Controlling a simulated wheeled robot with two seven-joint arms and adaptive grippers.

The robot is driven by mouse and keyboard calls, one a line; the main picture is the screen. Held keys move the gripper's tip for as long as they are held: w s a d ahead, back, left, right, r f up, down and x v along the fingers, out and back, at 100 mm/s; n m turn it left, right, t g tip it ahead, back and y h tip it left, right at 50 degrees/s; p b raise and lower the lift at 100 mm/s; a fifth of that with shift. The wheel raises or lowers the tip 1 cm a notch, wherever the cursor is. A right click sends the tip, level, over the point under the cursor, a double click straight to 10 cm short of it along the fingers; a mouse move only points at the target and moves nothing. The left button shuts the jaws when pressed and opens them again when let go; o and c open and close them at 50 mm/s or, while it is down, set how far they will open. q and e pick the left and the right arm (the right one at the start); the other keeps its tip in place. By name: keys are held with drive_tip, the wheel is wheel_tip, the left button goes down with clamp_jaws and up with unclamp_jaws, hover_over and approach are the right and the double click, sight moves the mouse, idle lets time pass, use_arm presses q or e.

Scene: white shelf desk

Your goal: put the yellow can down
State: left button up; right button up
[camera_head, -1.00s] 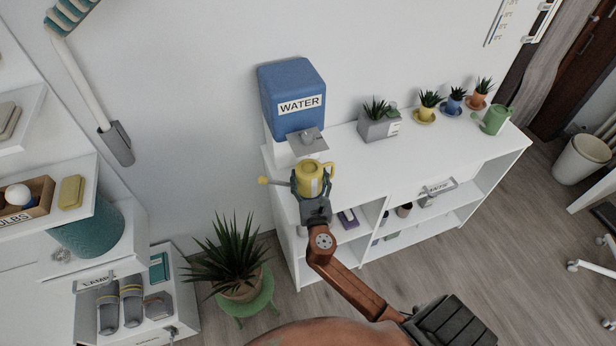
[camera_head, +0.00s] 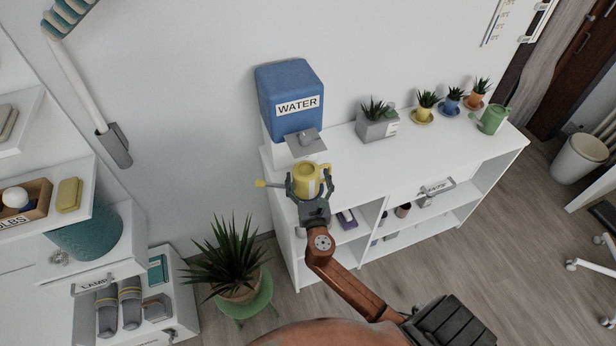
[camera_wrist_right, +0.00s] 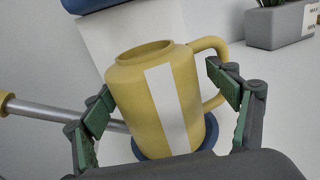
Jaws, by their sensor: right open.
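The yellow can (camera_head: 306,179), a watering can with a white stripe, stands in front of the water dispenser at the left end of the white shelf desk. In the right wrist view the can (camera_wrist_right: 150,95) looks upright, with its spout to the left and its handle to the right. A blue round base shows under it. My right gripper (camera_head: 311,190) is open around the can. Its green-padded fingers (camera_wrist_right: 165,112) stand on both sides, with gaps between pads and can body. The right finger is close to the handle. My left gripper is not in view.
The blue water dispenser (camera_head: 291,95) stands right behind the can. A grey planter (camera_head: 377,124), small potted plants and a green watering can (camera_head: 493,119) stand further right on the desk (camera_head: 400,160). A plant on a green stool (camera_head: 243,300) is at the lower left.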

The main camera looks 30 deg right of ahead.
drive_tip(key=p+v, duration=0.1)
drive_tip(key=v, duration=1.1)
